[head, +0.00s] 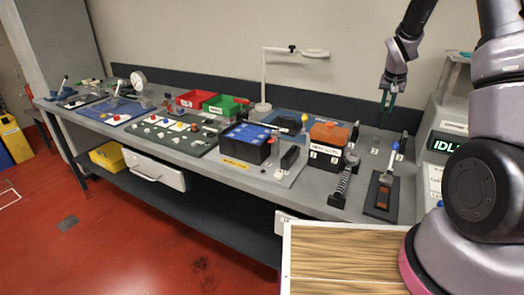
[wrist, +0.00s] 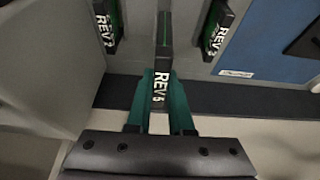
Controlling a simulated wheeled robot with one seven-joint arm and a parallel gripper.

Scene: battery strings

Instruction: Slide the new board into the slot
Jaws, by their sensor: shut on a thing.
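In the wrist view, my gripper (wrist: 162,78) has its green fingers shut on a narrow dark board (wrist: 165,40) with a white REV label; its digit looks like 5 or 6. I cannot tell whether the held board touches a slot; the slot itself is not clear. In the head view, my gripper (head: 387,99) hangs above the bench's right end, and the held board is too small to make out.
The bench (head: 260,180) holds an orange-topped box (head: 328,134), a blue-topped battery box (head: 247,142), a dark stand with a blue-tipped lever (head: 382,192), and red (head: 190,99) and green (head: 222,103) bins. A machine reading IDLE (head: 444,145) stands right of my gripper.

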